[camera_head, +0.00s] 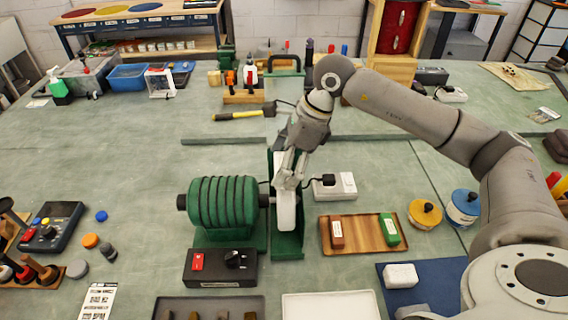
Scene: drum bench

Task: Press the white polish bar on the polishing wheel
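The polishing wheel (286,212) is a pale disc on the right end of a green motor (223,203), partly inside a green guard (287,245). My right gripper (288,178) points down at the wheel's upper part, its fingertips very close to it or touching. The fingertips blend with the pale wheel, so I cannot tell whether they hold a white bar. A wooden tray (366,245) holds a brown bar (337,233) and a green bar (389,230), with bare wood between them. A white block (400,275) lies on a blue mat (427,270). My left gripper is out of view.
A black switch box (220,268) with a red switch stands before the motor. A white power strip (335,187) lies right of the wheel. Yellow (425,213) and blue (462,206) tins stand right of the tray. The bench left of the motor is mostly clear.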

